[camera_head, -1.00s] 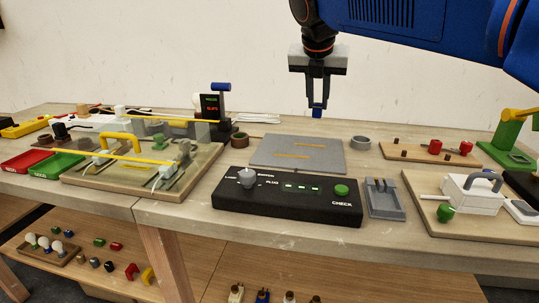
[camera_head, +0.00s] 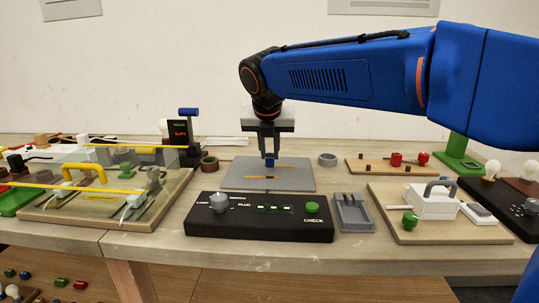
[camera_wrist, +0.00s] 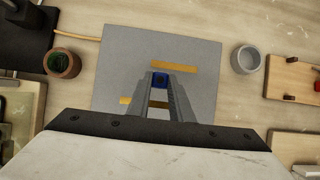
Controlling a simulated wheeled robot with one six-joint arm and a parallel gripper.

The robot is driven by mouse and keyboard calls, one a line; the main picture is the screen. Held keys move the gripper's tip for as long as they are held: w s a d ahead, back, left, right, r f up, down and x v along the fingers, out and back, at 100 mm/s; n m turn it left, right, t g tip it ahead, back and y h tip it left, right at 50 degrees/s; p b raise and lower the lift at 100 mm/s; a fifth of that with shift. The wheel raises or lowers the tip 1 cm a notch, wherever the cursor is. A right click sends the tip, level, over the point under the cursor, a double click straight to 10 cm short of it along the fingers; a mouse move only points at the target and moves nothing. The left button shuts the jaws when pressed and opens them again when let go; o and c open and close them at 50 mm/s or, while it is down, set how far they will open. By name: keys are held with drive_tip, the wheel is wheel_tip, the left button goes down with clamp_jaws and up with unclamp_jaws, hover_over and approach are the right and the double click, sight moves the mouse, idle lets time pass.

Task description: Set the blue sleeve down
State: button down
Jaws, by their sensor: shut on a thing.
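My gripper (camera_head: 269,153) points straight down and is shut on the small blue sleeve (camera_head: 269,160). The sleeve sits between the fingertips over the grey mat (camera_head: 298,180). In the wrist view the blue sleeve (camera_wrist: 160,80) shows at the fingertips, beside the upper yellow strip (camera_wrist: 174,66) on the grey mat (camera_wrist: 205,100). Its dark hollow end faces the camera. I cannot tell whether the sleeve's lower end touches the mat.
A black check box (camera_head: 259,220) lies in front. A wooden board with red pieces (camera_head: 391,166) is at the right. Most of the mat is bare.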

drive_tip(key=shift+f, duration=0.6)
drive_tip(key=c, duration=1.6)
unclamp_jaws()
drive_tip(key=shift+f, duration=0.1)
drive_tip(key=v, duration=1.2)
